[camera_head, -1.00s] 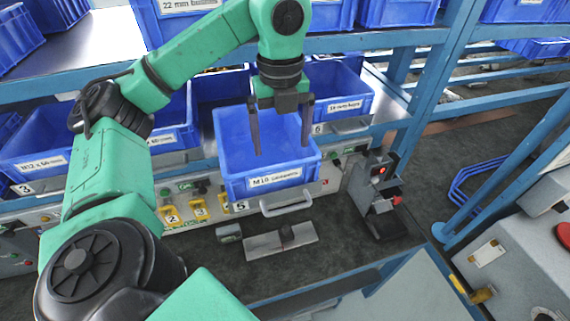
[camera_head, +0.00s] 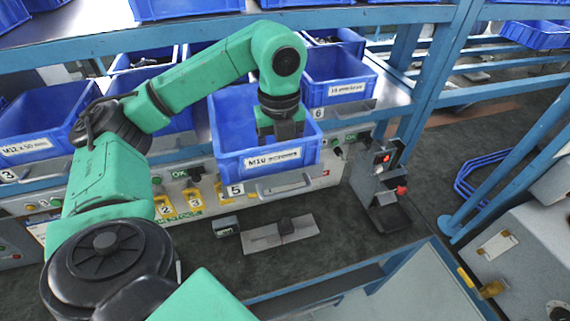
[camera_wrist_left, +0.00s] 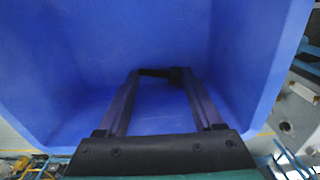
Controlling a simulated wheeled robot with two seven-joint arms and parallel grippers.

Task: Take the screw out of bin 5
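Bin 5 (camera_head: 233,164) is the blue bin with an M10 label and a 5 tag below its front. My left gripper (camera_head: 281,130) reaches down into it from above; the bin's front wall hides the fingertips in the head view. In the left wrist view, the blue walls of the bin (camera_wrist_left: 150,35) surround the gripper (camera_wrist_left: 160,76). Its two fingers stand apart, tips near the bin floor. A small dark screw (camera_wrist_left: 174,72) lies across between the fingertips, its thicker end at the right; whether the fingers touch it is unclear. My right gripper is not in view.
Blue bin 6 (camera_head: 338,90) stands to the right of bin 5, and bin 3 (camera_head: 40,118) at the far left. A blue shelf beam (camera_head: 390,14) runs above. A grey plate (camera_head: 262,238) with a dark block and a device with a red light (camera_head: 380,175) stand in front.

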